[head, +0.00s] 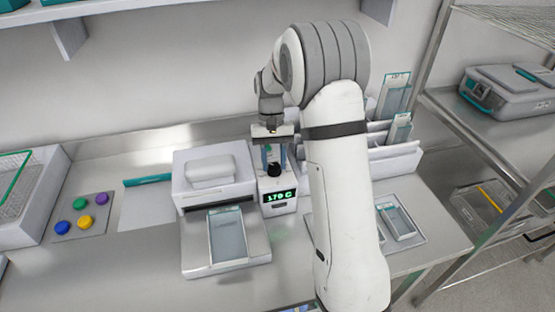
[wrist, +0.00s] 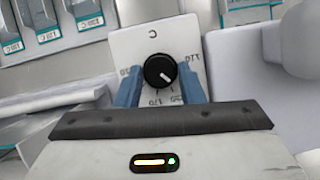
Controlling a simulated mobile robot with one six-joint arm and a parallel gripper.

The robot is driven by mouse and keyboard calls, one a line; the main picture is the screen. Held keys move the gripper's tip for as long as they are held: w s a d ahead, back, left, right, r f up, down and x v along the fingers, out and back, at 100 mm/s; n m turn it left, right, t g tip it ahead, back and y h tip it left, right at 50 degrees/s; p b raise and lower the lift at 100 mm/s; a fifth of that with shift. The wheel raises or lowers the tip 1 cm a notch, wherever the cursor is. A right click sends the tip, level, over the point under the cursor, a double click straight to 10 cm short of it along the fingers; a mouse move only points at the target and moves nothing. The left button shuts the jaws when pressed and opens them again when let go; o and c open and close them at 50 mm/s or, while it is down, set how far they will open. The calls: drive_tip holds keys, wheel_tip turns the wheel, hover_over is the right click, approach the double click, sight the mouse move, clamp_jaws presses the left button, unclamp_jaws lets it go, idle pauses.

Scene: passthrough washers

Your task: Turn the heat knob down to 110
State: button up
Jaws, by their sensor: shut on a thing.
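The heat knob (wrist: 160,72) is a round black knob with a white pointer line, on a white dial plate (wrist: 130,45) with printed numbers. In the wrist view the pointer faces lower right, near a partly covered mark that looks like 150. My gripper (wrist: 161,80) has its blue fingers on both sides of the knob and is shut on it. In the head view my gripper (head: 273,156) comes down from above onto the knob (head: 274,170). The green display (head: 279,196) below appears to read 179 C. The fingers cover some dial numbers.
A white device with a clear-lidded tray (head: 227,235) stands just left of the dial unit. White racks (head: 395,160) stand behind my arm at right. Colored buttons (head: 81,212) and a wire basket are at left. Bare counter shows at the front left.

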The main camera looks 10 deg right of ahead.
drive_tip(key=n+h, duration=0.1)
drive_tip(key=n, duration=0.3)
drive_tip(key=n+h, duration=0.1)
drive_tip(key=n, duration=0.1)
drive_tip(key=shift+s+a+f+n+h+b, duration=0.2)
drive_tip(key=shift+s+a+n+h+b, duration=0.05)
drive_tip(key=shift+s+n+h+b, duration=0.1)
drive_tip(key=n, duration=0.2)
drive_tip(key=n+t+h, duration=0.1)
drive_tip(key=n, duration=0.2)
drive_tip(key=shift+t+h+b, duration=0.25)
drive_tip(key=shift+t+b, duration=0.05)
drive_tip(key=shift+n, duration=0.35)
drive_tip(key=o, duration=0.8)
drive_tip(key=shift+r, duration=0.1)
drive_tip(key=shift+o, duration=1)
drive_tip(key=shift+r, duration=0.1)
drive_tip(key=b+v, duration=0.1)
drive_tip(key=v, duration=0.6)
drive_tip(key=shift+a+r, duration=0.2)
drive_tip(key=shift+r, duration=0.1)
